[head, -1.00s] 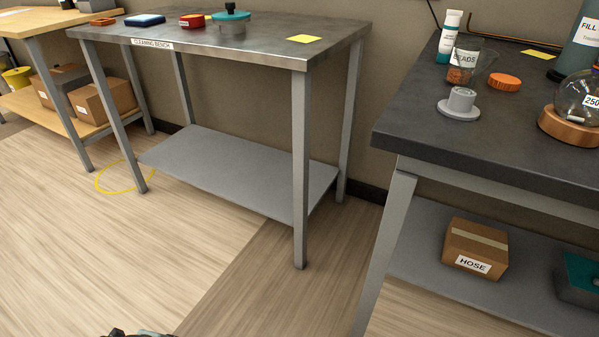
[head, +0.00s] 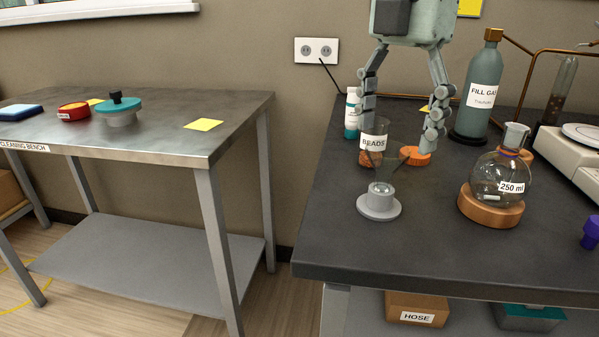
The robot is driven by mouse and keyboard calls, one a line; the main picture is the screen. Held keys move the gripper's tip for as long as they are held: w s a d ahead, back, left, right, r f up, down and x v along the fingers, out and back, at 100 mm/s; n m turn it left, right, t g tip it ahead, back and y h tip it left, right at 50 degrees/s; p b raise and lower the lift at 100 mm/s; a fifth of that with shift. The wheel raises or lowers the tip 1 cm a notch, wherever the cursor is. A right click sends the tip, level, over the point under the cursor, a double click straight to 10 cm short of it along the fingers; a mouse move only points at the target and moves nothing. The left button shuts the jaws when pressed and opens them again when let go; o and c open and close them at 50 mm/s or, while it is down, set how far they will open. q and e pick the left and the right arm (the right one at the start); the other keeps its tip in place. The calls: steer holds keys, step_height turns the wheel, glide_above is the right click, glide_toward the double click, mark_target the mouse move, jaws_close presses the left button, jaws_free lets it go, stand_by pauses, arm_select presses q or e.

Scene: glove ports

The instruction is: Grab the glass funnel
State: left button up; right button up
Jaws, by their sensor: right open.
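The clear glass funnel (head: 381,172) stands upright, wide end up, in a small grey round stand (head: 379,206) on the dark bench at right. Its outline is faint against the beads jar behind it. My right gripper (head: 399,147) points down from above with its two jointed fingers wide apart. It is open and empty. In the picture the funnel's rim lies between the fingertips; whether they touch it I cannot tell. My left gripper is not in view.
A jar labelled BEADS (head: 371,142) and an orange lid (head: 415,156) are close to the fingertips. A 250 ml flask (head: 498,180) in a wooden ring stands right, a FILL GAS bottle (head: 480,95) behind. The bench front (head: 430,245) is clear.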

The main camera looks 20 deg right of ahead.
mark_target(384, 174)
steer(key=shift+w+a+f, duration=0.15)
steer(key=shift+w+a, duration=0.05)
steer(key=shift+w, duration=0.15)
steer(key=f, duration=0.7)
steer(key=shift+d+f+p, duration=0.25)
steer(key=shift+f+p, duration=0.05)
steer(key=shift+f, duration=0.05)
steer(key=c, duration=1.3)
steer(key=shift+o, duration=0.2)
